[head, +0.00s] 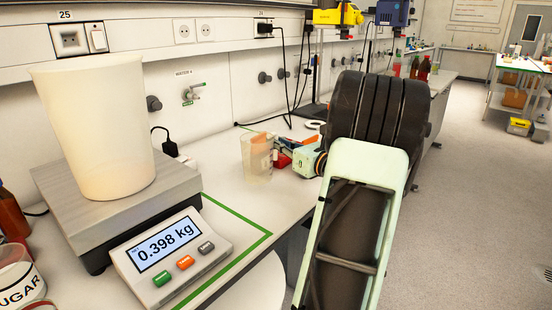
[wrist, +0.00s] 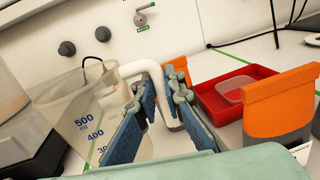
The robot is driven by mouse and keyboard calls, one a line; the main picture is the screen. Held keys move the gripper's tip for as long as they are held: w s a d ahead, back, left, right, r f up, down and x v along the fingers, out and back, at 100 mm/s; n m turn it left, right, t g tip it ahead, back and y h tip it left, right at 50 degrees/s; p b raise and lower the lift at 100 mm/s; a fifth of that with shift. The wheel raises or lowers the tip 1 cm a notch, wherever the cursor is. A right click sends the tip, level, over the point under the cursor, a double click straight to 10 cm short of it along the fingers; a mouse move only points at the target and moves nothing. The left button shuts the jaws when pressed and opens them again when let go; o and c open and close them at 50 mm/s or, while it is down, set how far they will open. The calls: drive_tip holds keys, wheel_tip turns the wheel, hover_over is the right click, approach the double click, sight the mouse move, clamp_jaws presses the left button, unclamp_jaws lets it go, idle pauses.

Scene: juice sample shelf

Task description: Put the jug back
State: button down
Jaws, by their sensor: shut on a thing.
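The jug (head: 257,160) is clear plastic. In the head view it is over the bench, right of the scale. In the wrist view the jug (wrist: 90,115) shows dark ml marks and a pale handle (wrist: 150,72). My gripper (head: 288,158) reaches it from the right. In the wrist view the blue finger pads of my gripper (wrist: 158,105) are shut on the handle, one on each side. The jug looks roughly upright in the head view. I cannot tell whether its base touches the bench.
A scale (head: 165,258) reading 0.398 kg carries a large cream container (head: 97,130). A green line (head: 238,252) marks the bench around it. A sugar tub (head: 18,275) stands at the lower left. A red tray (wrist: 215,97) and an orange-and-grey object (wrist: 280,100) are close right of my gripper.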

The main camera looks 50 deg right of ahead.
drive_tip(key=shift+w+d+f+b, duration=0.15)
drive_tip(key=shift+w+d+f, duration=0.05)
drive_tip(key=shift+f, duration=0.6)
drive_tip(key=shift+w+d+f+b, duration=0.1)
drive_tip(key=shift+w+d+f, duration=0.1)
drive_tip(key=shift+f, duration=0.6)
drive_tip(key=shift+w+d+f+b, duration=0.15)
drive_tip(key=shift+w+f, duration=0.05)
drive_tip(key=shift+f, duration=0.6)
drive_tip(key=shift+f, duration=0.15)
drive_tip(key=c, duration=2)
unclamp_jaws()
drive_tip(key=shift+c, duration=0.2)
drive_tip(key=shift+r, duration=0.2)
drive_tip(key=s, duration=0.8)
drive_tip(key=s+a, duration=0.1)
drive_tip(key=s, duration=0.3)
drive_tip(key=shift+p, duration=0.4)
drive_tip(key=shift+a+f, duration=0.1)
